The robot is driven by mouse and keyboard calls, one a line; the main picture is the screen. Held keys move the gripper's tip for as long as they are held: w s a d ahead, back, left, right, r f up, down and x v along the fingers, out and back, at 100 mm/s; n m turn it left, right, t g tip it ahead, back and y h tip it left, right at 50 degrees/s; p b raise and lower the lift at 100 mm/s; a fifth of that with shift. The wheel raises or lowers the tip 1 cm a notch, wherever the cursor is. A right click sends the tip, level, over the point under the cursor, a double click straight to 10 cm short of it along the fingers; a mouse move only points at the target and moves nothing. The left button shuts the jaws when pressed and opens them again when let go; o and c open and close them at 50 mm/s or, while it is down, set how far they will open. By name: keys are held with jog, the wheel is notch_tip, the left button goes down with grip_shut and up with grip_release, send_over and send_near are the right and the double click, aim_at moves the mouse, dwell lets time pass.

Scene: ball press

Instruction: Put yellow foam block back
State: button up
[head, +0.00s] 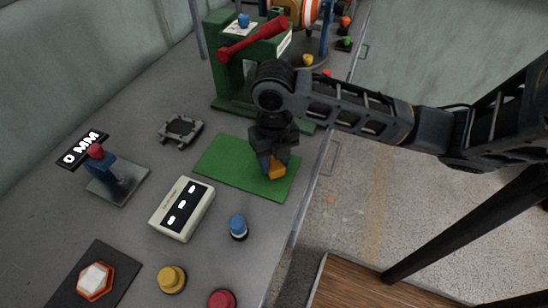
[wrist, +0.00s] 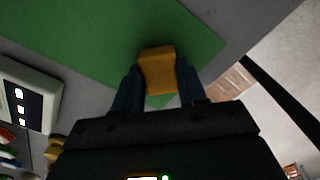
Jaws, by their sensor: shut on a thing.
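The yellow foam block (head: 277,171) is between the fingers of my gripper (head: 272,162), over the right part of the green mat (head: 222,157). In the wrist view the block (wrist: 157,70) sits between the two dark blue fingers of my gripper (wrist: 158,88), which are shut on it. The green mat (wrist: 100,35) lies beneath and beyond the block. I cannot tell whether the block touches the mat or is just above it.
A green press with a red lever (head: 252,41) stands behind the mat. A white box with displays (head: 182,208), a blue-topped piece (head: 238,226), a yellow piece (head: 172,279) and a red piece (head: 221,299) stand in front. The bench edge is close on the right.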

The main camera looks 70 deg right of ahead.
jog(key=shift+f, duration=0.15)
jog(key=o, duration=0.9)
jog(key=shift+o, duration=0.2)
